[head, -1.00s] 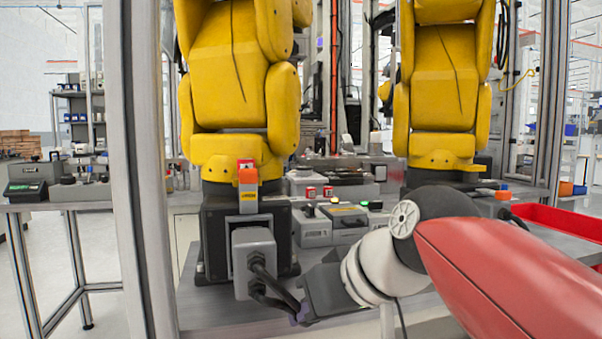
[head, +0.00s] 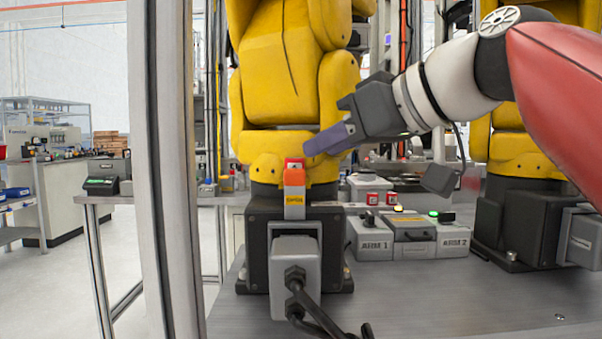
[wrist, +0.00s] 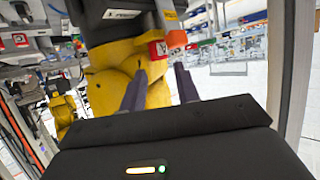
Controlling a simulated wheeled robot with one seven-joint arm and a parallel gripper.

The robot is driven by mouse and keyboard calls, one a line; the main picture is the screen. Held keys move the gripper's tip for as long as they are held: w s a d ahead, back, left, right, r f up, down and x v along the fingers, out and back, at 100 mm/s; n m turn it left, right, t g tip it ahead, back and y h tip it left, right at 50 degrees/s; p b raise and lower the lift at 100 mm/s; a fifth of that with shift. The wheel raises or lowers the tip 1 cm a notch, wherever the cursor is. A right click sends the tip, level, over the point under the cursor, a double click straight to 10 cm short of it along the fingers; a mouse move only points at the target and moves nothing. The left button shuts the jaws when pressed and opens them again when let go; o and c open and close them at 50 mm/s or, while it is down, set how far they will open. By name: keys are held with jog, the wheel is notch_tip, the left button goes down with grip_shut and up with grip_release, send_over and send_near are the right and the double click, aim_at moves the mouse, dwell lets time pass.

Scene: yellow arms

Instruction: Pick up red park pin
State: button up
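The red park pin (head: 294,163) sits at the top of an orange block (head: 294,178), on the front of the left yellow arm's dark base. It also shows in the wrist view (wrist: 157,49), with the orange block (wrist: 176,40) beside it. My gripper (head: 310,148) is just right of the pin and slightly above it in the head view, pointing left. In the wrist view my gripper's two fingers (wrist: 160,67) are apart with nothing between them. The pin appears just beyond the fingertips, roughly in line with the gap. I see no contact.
The left yellow arm (head: 280,70) rises right behind the pin. A grey connector box (head: 296,275) with black cables juts out below it. Control boxes (head: 408,236) stand on the grey table (head: 450,300) to the right. A metal post (head: 170,170) stands at the left.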

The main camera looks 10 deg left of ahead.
aim_at(302, 160)
jog(key=x, duration=0.5)
jog(key=shift+w+a+f, duration=0.1)
jog(key=shift+w+a, duration=0.05)
jog(key=c, duration=0.6)
notch_tip(302, 160, up, 4)
jog(key=shift+r+p, duration=0.1)
jog(key=shift+p, duration=0.75)
jog(key=s+d, duration=0.3)
jog(key=d, duration=0.2)
jog(key=s+d+b, duration=0.1)
jog(key=s+d, duration=0.2)
jog(key=d, duration=0.2)
jog(key=s+d, duration=0.3)
jog(key=d, duration=0.2)
jog(key=shift+s+d+f+b, duration=0.25)
jog(key=shift+f+b, duration=0.1)
jog(key=shift+b, duration=0.05)
